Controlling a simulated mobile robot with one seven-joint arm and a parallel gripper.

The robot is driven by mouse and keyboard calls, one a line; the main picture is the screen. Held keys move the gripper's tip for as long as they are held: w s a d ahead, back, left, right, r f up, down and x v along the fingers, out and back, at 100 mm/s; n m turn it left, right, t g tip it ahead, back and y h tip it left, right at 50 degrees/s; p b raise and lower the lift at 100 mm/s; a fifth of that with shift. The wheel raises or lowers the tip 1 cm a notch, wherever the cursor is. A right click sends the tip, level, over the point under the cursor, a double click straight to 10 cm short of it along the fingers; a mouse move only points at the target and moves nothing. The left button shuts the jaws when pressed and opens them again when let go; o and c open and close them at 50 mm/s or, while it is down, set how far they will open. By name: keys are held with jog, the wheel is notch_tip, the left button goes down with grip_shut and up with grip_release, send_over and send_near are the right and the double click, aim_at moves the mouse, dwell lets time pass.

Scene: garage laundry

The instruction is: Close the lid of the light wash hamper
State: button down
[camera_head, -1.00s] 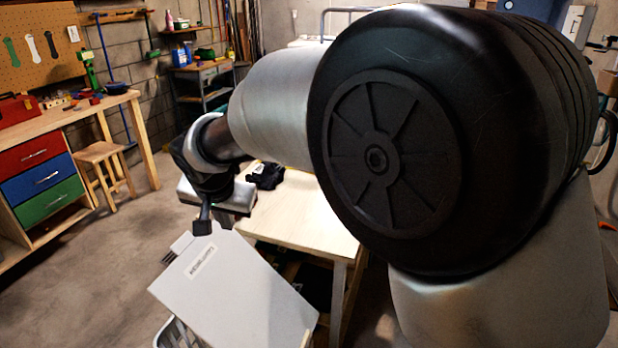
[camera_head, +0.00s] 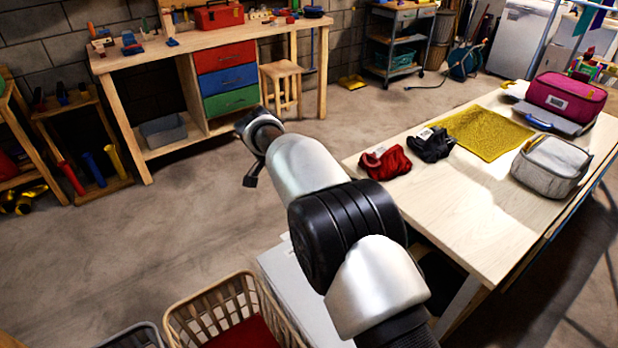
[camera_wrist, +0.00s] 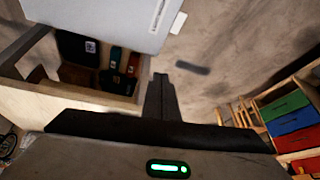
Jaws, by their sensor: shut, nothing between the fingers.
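The hamper's lid is a flat pale grey-white panel (camera_head: 283,272). In the head view my arm covers most of it, and the hamper body under it cannot be made out. In the wrist view the lid (camera_wrist: 100,18) fills the upper left, with a printed label and a small tab on its right edge. How far the lid is open cannot be told. My gripper (camera_head: 250,180) is out past the lid, above open floor in the head view. In the wrist view its dark fingers (camera_wrist: 161,95) are together, empty and apart from the lid.
A tan basket (camera_head: 215,300) with red cloth stands left of the lid, beside a grey basket (camera_head: 135,338). A wooden table (camera_head: 470,210) with cloths and bags is at right. A workbench (camera_head: 210,45) stands behind. The floor between is clear.

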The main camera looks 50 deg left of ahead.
jog(key=shift+a+f, duration=0.65)
jog(key=shift+f, duration=0.3)
jog(key=shift+r, duration=0.15)
jog(key=v, duration=1.7)
jog(key=shift+r, duration=0.1)
